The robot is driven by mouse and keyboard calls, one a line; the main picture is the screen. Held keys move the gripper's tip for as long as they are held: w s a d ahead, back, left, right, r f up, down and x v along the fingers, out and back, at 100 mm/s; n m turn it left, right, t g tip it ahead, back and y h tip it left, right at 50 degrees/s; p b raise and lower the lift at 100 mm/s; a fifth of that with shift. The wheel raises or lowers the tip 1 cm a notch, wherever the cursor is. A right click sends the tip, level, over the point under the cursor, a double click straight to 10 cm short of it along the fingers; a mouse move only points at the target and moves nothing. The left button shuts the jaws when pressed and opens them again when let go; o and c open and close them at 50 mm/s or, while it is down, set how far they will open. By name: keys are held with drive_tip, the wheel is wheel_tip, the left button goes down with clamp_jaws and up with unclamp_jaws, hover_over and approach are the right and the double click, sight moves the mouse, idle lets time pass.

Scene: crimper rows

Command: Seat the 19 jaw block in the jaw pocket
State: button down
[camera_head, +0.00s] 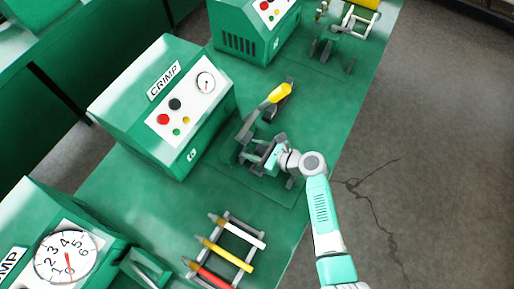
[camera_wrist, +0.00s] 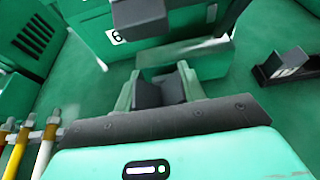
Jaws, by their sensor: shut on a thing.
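My gripper (camera_head: 272,158) is at the green and grey crimping tool (camera_head: 248,130) on the bench, beside the CRIMP machine. In the wrist view my gripper (camera_wrist: 160,84) has its two green fingers on either side of a dark grey block (camera_wrist: 164,93), shut on it. No number shows on this block. Just beyond the fingers is a green tool body (camera_wrist: 205,66) with a grey bar along its top, and a dark head overhangs above it. The jaw pocket cannot be made out, and whether the block touches the tool is unclear.
A yellow-handled lever (camera_head: 280,92) rises behind the tool. A dark holder (camera_wrist: 284,68) with a small white label stands to the right. The CRIMP machine (camera_head: 170,105) stands left. A rack with white, yellow and red handles (camera_head: 228,250) lies nearer. Bare bench lies between.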

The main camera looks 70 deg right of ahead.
drive_tip(key=shift+r, duration=0.15)
wheel_tip(320, 180, down, 6)
drive_tip(key=b, duration=0.3)
drive_tip(key=shift+b, duration=0.4)
drive_tip(key=shift+p, duration=0.75)
idle(0.9)
drive_tip(key=shift+f+b, duration=1.05)
drive_tip(key=shift+f, duration=0.4)
drive_tip(key=c, duration=0.8)
unclamp_jaws()
drive_tip(key=shift+o, duration=0.2)
